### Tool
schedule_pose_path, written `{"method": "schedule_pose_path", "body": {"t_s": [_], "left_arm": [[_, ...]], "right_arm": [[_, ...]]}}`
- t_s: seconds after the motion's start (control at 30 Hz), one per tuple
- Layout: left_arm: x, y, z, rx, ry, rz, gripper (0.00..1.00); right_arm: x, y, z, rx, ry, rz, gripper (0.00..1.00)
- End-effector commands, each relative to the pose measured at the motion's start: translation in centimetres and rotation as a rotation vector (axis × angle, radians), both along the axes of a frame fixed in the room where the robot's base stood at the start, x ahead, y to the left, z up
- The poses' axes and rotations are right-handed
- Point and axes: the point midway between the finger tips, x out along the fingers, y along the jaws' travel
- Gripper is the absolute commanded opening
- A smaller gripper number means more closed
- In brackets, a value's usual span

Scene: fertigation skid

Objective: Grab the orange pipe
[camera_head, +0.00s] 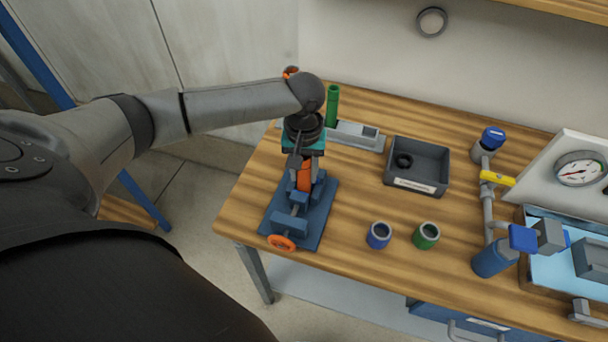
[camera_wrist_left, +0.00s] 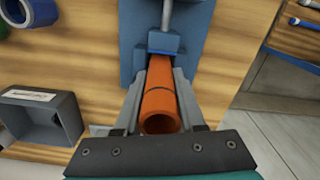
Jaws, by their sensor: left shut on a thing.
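The orange pipe (camera_head: 304,177) stands in the blue vise (camera_head: 318,222) at the left end of the wooden bench. In the left wrist view the orange pipe (camera_wrist_left: 158,103) shows its open end towards the camera, and its far end meets the blue vise body (camera_wrist_left: 160,42). My left gripper (camera_head: 301,164) reaches down over the vise from above. In the left wrist view my left gripper (camera_wrist_left: 161,88) has one finger on each side of the pipe and is shut on it. How the vise jaws hold the pipe is partly hidden. My right gripper is out of view.
A green pipe (camera_head: 332,106) stands in a grey holder (camera_head: 357,136) behind the vise. A dark tray (camera_head: 429,180) holds a black ring. Blue (camera_head: 379,235) and green (camera_head: 426,236) couplings stand in front. Valve piping (camera_head: 487,205) and a gauge (camera_head: 580,170) are at right.

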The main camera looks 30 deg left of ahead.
Motion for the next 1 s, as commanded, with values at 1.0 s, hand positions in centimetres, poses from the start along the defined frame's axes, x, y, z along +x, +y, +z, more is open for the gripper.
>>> {"method": "schedule_pose_path", "body": {"t_s": [1.0], "left_arm": [[0.1, 0.0, 5.2, 0.000, -0.004, 0.001, 0.00]], "right_arm": [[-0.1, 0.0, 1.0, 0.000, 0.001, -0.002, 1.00]]}}
